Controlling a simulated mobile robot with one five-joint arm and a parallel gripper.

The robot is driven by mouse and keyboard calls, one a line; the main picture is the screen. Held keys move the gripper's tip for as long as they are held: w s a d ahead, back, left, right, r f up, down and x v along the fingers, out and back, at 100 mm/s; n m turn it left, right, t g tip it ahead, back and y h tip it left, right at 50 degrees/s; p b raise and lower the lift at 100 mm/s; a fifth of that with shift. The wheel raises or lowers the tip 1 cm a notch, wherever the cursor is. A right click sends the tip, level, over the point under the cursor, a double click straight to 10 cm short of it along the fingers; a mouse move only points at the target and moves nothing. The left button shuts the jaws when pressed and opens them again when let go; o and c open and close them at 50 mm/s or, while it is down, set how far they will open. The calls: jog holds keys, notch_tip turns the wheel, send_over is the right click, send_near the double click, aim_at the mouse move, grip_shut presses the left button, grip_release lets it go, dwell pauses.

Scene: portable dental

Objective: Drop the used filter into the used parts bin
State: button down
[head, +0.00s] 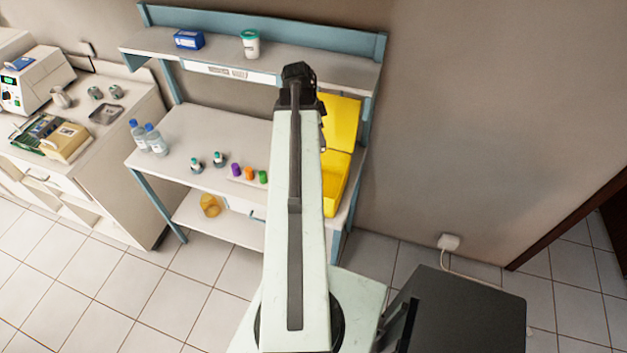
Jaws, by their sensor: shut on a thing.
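My gripper (298,78) is at the far end of my raised arm, in front of the workbench's upper shelf. I see it from behind, and its fingertips are hidden. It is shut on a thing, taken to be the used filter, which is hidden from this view. A yellow bin (335,185) stands at the right end of the workbench with a raised yellow panel (341,122) behind it; it appears to be the used parts bin. My arm covers the bin's left side, and its inside is not clearly seen. My gripper appears to the left of and above the bin in the picture.
The workbench (215,120) carries two clear bottles (147,138), small vials and coloured caps (249,174). Its upper shelf (222,55) holds a blue box (189,39) and a white tub (250,44). A counter with devices (37,80) stands left. Tiled floor lies open at front left.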

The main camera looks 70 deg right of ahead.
notch_tip(320, 180, down, 6)
jog(key=b, duration=0.5)
jog(key=shift+r, duration=0.25)
jog(key=c, duration=1.3)
grip_release()
jog(key=shift+o, duration=0.2)
jog(key=p+v, duration=0.7)
jog(key=v, duration=0.1)
jog(key=shift+p, duration=0.35)
